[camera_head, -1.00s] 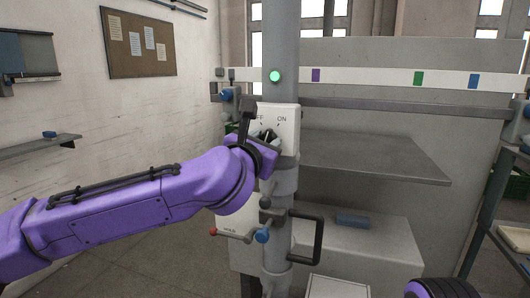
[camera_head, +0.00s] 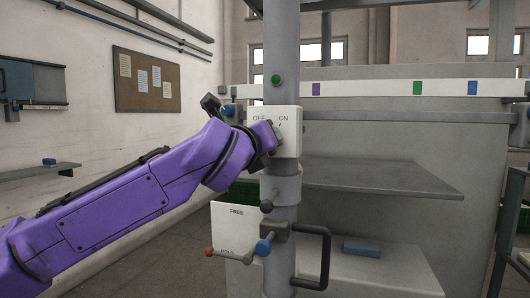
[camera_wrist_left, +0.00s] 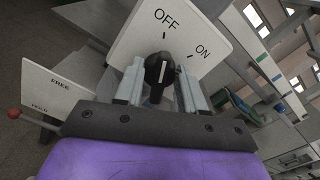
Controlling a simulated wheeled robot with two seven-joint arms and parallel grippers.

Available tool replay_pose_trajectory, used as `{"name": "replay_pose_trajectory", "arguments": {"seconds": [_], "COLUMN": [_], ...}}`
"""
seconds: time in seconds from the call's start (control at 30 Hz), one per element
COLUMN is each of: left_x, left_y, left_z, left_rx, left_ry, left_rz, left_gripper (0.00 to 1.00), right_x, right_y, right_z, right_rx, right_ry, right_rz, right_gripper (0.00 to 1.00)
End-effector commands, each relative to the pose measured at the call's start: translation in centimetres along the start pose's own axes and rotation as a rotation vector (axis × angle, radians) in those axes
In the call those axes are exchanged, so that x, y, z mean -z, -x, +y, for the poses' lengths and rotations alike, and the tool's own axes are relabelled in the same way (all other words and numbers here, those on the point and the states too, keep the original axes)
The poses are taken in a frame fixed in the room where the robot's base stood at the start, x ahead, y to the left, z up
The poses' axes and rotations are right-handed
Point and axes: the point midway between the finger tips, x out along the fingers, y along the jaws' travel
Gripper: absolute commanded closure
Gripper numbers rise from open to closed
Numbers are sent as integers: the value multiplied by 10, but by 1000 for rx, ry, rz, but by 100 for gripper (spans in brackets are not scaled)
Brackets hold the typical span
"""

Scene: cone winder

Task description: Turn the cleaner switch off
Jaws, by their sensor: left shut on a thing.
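The switch plate (camera_head: 289,147), white with OFF and ON marks, is on the grey post (camera_head: 281,48). In the left wrist view the plate (camera_wrist_left: 135,42) carries a black knob (camera_wrist_left: 159,70) with a white line pointing toward OFF. My left gripper (camera_wrist_left: 160,84) is shut on the knob, with a finger on each side. In the head view my left gripper (camera_head: 273,135) covers the knob. A round lamp (camera_head: 276,79) above the plate is dull green and unlit. My right gripper is not in view.
A grey shelf (camera_head: 375,178) juts out at the right.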

Motion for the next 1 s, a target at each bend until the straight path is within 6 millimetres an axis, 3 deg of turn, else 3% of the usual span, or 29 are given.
{"name": "replay_pose_trajectory", "arguments": {"seconds": [0.67, 0.7, 0.77, 1.0], "left_x": [0, 0, 0, 0], "left_y": [0, 0, 0, 0], "left_z": [0, 0, 0, 0], "left_rx": [0, 0, 0, 0], "left_ry": [69, 69, 69, 67], "left_rz": [0, 0, 0, 0], "left_gripper": [91, 58, 38, 37], "right_x": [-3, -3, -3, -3], "right_y": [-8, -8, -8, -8], "right_z": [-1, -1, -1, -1], "right_rx": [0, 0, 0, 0], "right_ry": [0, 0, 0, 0], "right_rz": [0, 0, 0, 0], "right_gripper": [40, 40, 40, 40]}}
